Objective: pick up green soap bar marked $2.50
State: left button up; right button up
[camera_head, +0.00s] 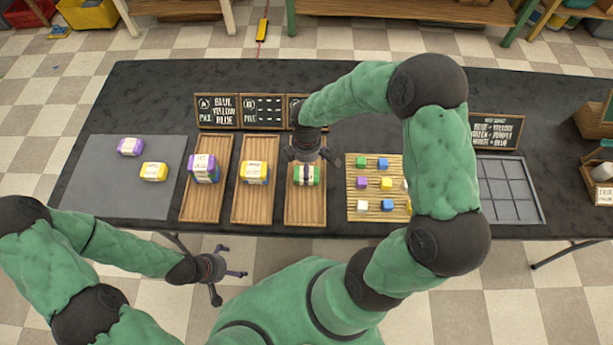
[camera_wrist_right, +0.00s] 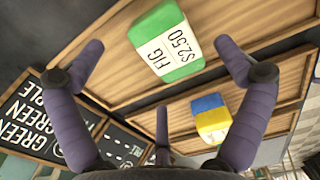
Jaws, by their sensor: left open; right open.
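The green soap bar (camera_head: 316,177) lies on the third wooden tray (camera_head: 305,209). Its white label reads FIG $2.50 in the right wrist view (camera_wrist_right: 160,40). My right gripper (camera_head: 309,164) is open above this bar and partly hides it in the head view. In the right wrist view its fingers (camera_wrist_right: 158,62) spread around the bar's outline, apart from it. I cannot tell the exact height gap. My left gripper (camera_head: 232,279) is open and empty, in front of the table's near edge.
A tray with yellow-and-blue soap (camera_head: 254,173) and one with purple soap (camera_head: 203,168) stand left. Chalkboards (camera_head: 263,110) stand behind. Loose purple (camera_head: 131,147) and yellow (camera_head: 153,171) bars lie on a grey mat (camera_head: 95,190). A cube board (camera_head: 361,213) and gridded tray (camera_head: 527,213) stand right.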

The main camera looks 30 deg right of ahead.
notch_tip(320, 180, down, 3)
jog(key=shift+f+b, duration=0.1)
jog(key=shift+b, duration=0.35)
jog(key=c, duration=1.2)
jog(key=shift+c, duration=0.2)
